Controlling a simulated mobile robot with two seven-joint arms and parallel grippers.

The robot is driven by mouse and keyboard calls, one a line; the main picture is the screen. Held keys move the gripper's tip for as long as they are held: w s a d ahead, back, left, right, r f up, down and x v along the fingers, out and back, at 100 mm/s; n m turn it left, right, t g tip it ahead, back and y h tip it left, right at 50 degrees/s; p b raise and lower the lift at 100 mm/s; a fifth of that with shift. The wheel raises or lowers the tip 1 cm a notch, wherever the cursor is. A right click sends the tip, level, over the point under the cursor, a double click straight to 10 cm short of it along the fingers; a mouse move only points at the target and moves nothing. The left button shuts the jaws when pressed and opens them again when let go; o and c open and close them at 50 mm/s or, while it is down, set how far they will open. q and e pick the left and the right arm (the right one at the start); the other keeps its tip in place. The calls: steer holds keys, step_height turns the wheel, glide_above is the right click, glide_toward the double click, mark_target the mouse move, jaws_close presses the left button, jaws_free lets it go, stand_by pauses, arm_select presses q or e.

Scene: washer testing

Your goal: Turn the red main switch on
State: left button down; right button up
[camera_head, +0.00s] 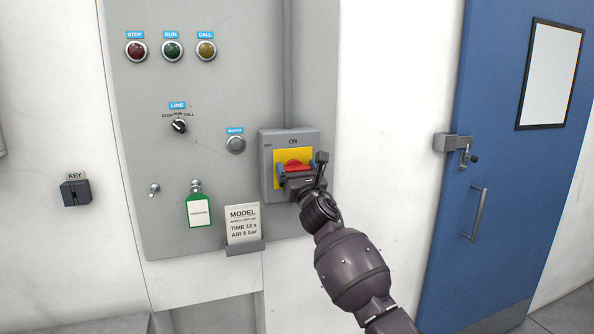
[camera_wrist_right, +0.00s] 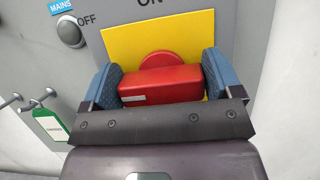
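The red main switch (camera_head: 296,167) sits on a yellow plate (camera_head: 280,157) in a grey box on the panel. Its red bar lies horizontally, with OFF at the upper left and ON above it. In the right wrist view the red bar (camera_wrist_right: 160,84) fills most of the space between the two blue finger pads. My right gripper (camera_head: 299,172) is open around the bar, one finger at its left end and one at its right. I cannot tell whether the pads touch it. The right hand partly hides the switch's lower part. My left gripper is not in view.
A MAINS lamp (camera_head: 236,144) is left of the switch box, and a MODEL card (camera_head: 243,224) stands in a holder below left. The LINE selector (camera_head: 179,125) and a green tag (camera_head: 199,211) are farther left. A blue door (camera_head: 500,150) is at right.

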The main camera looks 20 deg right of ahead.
steer(key=c, duration=0.4)
steer(key=shift+o, duration=0.2)
